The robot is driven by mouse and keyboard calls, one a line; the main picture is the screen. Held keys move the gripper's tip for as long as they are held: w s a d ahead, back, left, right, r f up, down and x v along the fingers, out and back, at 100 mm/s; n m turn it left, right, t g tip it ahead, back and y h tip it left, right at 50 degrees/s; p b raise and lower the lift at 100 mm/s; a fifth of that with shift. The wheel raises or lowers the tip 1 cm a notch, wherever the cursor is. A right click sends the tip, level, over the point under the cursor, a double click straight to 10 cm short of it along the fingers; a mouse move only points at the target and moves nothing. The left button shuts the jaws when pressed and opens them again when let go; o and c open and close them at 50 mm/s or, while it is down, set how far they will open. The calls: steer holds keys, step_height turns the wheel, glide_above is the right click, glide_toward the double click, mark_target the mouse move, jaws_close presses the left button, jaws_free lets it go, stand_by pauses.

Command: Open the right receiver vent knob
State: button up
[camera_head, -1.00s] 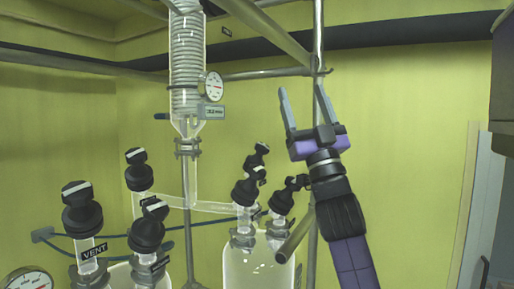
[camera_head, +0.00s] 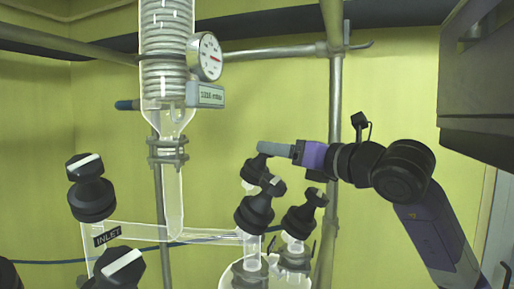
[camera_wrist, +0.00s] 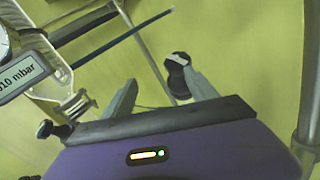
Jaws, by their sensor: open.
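The right receiver is a clear glass vessel (camera_head: 240,274) at the bottom centre of the head view. It carries a black front knob (camera_head: 257,210), a right knob (camera_head: 302,216) and a back knob (camera_head: 255,170). I read no vent label on them, so I cannot tell which is the vent. My gripper (camera_head: 264,148) points left, just above the back knob. In the wrist view my gripper (camera_wrist: 155,70) is open, its fingers spread. A black knob with a pale top (camera_wrist: 178,76) shows beyond and near the right finger, not gripped.
A glass coil condenser (camera_head: 167,50) with a round gauge (camera_head: 205,56) and a display box (camera_head: 205,94) hangs to the left. A metal post (camera_head: 334,100) stands behind my wrist. A dark cabinet (camera_head: 480,95) is at upper right. A tube labelled INLET (camera_head: 107,236) and more knobs are left.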

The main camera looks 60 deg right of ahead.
steer(key=shift+m+g+h, duration=0.4)
steer(key=shift+g+h, duration=0.1)
steer(key=shift+h, duration=0.3)
steer(key=w+d+p, duration=0.1)
steer(key=w+d, duration=0.1)
steer(key=d, duration=0.1)
steer(key=w+d+p, duration=0.1)
steer(key=w+d, duration=0.2)
steer(key=shift+p, duration=0.35)
steer(key=shift+w+d+f, duration=0.1)
steer(key=shift+w+d, duration=0.05)
steer(key=shift+w, duration=0.3)
steer(key=c, duration=1.4)
steer(key=shift+f+y+b, duration=0.15)
steer(key=shift+y+b, duration=0.15)
steer(key=shift+b, duration=0.05)
